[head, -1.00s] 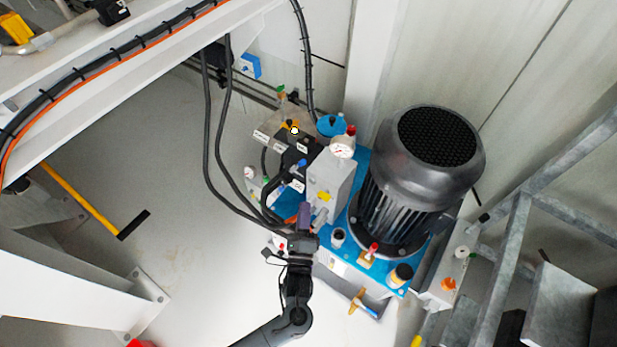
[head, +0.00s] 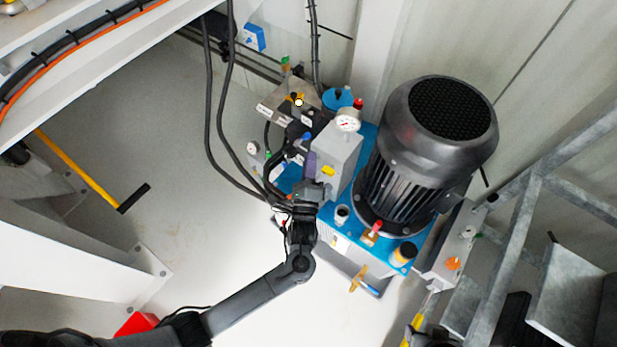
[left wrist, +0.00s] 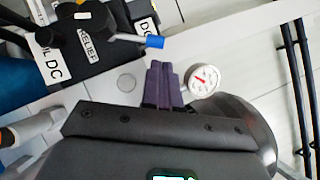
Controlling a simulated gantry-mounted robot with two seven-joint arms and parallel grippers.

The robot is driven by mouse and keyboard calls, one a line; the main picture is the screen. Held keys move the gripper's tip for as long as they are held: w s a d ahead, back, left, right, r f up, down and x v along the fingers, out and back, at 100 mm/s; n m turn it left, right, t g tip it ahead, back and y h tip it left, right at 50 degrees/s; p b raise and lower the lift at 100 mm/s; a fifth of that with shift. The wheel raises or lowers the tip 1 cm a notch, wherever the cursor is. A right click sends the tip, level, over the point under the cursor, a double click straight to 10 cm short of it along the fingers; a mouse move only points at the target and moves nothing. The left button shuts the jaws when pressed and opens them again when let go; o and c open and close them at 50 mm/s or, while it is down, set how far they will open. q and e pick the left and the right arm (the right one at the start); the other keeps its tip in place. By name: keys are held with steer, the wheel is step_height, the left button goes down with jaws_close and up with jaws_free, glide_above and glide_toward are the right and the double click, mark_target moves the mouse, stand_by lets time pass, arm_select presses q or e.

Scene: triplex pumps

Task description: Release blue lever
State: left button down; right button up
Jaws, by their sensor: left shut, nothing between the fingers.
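The blue lever (left wrist: 155,42) is a thin dark rod with a blue tip, pointing right from a black valve block (left wrist: 95,50) marked RELIEF in the left wrist view. In the head view its blue tip (head: 307,137) shows small on the pump unit. My left gripper (head: 311,160) has its purple fingers together, with nothing between them. In the left wrist view the fingertips (left wrist: 162,68) lie just below the blue tip, with a small gap in the picture. Whether they touch in depth I cannot tell. My right gripper is not in view.
A pressure gauge (left wrist: 202,80) is close right of the fingers. A grey block (head: 338,148) and a large dark motor (head: 425,150) stand right of my left gripper. Black hoses (head: 218,120) hang to its left. The pale floor at left is mostly clear.

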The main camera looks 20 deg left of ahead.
mark_target(303, 139)
arm_select(q)
steer(key=shift+b+x, duration=0.55)
steer(key=shift+x, duration=1.2)
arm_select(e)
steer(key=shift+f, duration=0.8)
arm_select(q)
steer(key=shift+r, duration=0.1)
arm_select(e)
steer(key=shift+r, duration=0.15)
